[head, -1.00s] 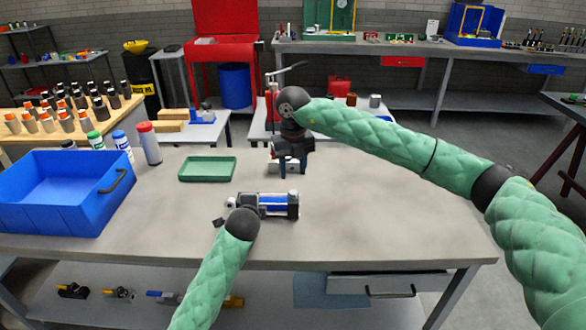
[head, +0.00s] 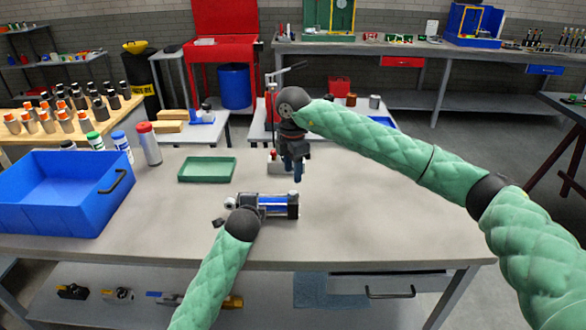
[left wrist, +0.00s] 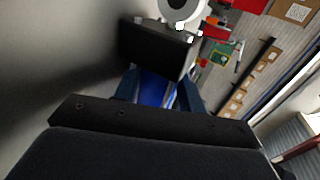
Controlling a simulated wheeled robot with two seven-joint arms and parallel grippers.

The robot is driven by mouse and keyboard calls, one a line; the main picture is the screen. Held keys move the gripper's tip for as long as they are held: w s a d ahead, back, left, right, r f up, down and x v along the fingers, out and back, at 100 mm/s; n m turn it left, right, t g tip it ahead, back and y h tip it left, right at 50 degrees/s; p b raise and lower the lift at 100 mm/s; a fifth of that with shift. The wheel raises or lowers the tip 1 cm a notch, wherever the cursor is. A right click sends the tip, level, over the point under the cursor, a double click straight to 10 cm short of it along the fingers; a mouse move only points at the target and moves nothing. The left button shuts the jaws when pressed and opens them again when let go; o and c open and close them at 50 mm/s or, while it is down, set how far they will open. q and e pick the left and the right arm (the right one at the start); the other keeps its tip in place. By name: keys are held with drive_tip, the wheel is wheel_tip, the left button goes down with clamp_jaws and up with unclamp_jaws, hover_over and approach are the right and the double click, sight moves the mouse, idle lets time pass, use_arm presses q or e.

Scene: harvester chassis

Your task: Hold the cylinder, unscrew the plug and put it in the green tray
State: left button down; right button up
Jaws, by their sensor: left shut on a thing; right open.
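The cylinder (head: 279,206), blue and silver with dark end blocks, lies sideways on the grey table. A pale ring end (head: 230,202) shows at its left. My left gripper (left wrist: 158,84) is shut on the cylinder's blue body; in the head view its fingers are mostly hidden by my wrist. My right gripper (head: 292,170) is open and empty, pointing down, apart from the cylinder, above and behind its right end. I cannot pick out the plug clearly. The green tray (head: 207,170) lies empty on the table, behind and left of the cylinder.
A blue bin (head: 60,205) with a handle stands at the left of the table. Several bottles, one red-capped (head: 149,145), stand behind it. A device with a lever (head: 272,115) stands behind my right gripper. The table's right side is clear.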

sight(293, 192)
drive_tip(key=m, duration=0.5)
drive_tip(key=shift+f+m, duration=0.1)
drive_tip(key=shift+m, duration=0.2)
drive_tip(key=shift+f, duration=3.95)
